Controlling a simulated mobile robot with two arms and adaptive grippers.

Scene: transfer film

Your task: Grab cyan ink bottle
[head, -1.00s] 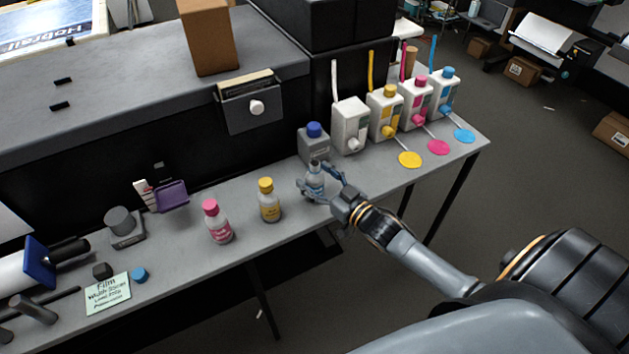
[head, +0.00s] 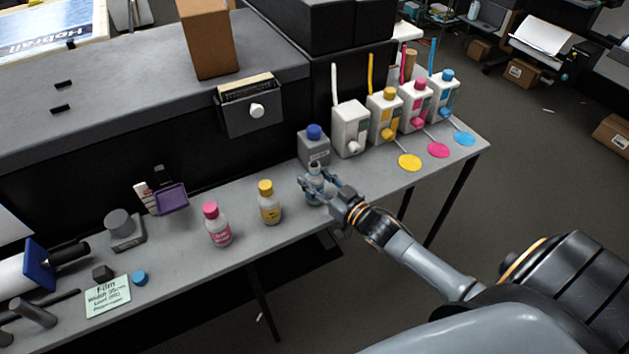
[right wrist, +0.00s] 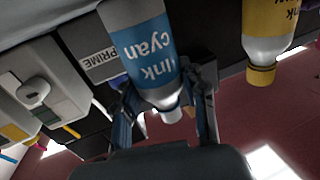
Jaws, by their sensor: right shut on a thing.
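The cyan ink bottle (head: 314,199) stands on the grey table, with a blue label and a white neck without a coloured cap. In the right wrist view the bottle (right wrist: 146,50) appears upside down, its label reading "Ink cyan". My right gripper (head: 318,184) is shut on the bottle near its upper part, a finger on either side; the fingers also show in the right wrist view (right wrist: 168,104). In the head view the fingers hide much of the bottle. My left gripper is not in view.
A yellow ink bottle (head: 269,204) and a pink one (head: 217,226) stand to the left. White ink tanks (head: 350,130) line the back right. A small blue cap (head: 139,278) lies at the left.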

